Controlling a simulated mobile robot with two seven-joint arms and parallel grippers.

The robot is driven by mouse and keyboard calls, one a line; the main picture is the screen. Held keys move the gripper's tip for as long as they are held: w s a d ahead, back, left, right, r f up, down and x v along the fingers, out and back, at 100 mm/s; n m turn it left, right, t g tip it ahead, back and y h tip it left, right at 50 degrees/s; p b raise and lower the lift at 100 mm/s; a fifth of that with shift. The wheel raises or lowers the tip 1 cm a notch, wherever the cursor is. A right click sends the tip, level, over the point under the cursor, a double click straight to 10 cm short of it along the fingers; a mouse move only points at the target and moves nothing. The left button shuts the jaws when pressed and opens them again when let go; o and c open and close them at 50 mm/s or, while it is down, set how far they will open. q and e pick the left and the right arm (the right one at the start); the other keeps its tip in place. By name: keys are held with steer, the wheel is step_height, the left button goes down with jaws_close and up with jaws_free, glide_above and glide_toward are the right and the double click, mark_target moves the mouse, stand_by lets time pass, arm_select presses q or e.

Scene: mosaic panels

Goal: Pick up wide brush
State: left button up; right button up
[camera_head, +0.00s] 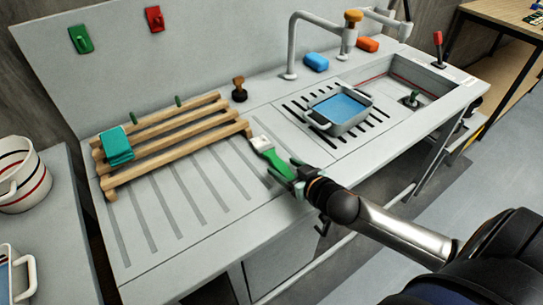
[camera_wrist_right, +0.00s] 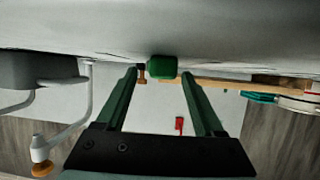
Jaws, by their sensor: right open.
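The wide brush has a green handle (camera_head: 275,164) and a pale head. It lies on the grooved counter, just right of the wooden rack, with its head pointing back toward the rack. My right gripper (camera_head: 291,175) is at the front end of the handle. In the right wrist view its fingers (camera_wrist_right: 159,76) are apart, and a green block, which looks like the handle end (camera_wrist_right: 163,68), shows between and just beyond the tips. I cannot tell whether the fingers touch it. My left gripper is not in view.
A slatted wooden rack (camera_head: 172,139) with a teal cloth (camera_head: 116,146) lies behind and left. A white basin (camera_head: 349,127) with blue inside stands to the right, before the sink (camera_head: 433,83). A dark-based wooden knob (camera_head: 239,88) stands behind. The grooved counter front left is clear.

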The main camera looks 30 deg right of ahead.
steer(key=shift+x, duration=1)
steer(key=shift+s, duration=0.1)
steer(key=shift+c, duration=0.3)
jaws_close()
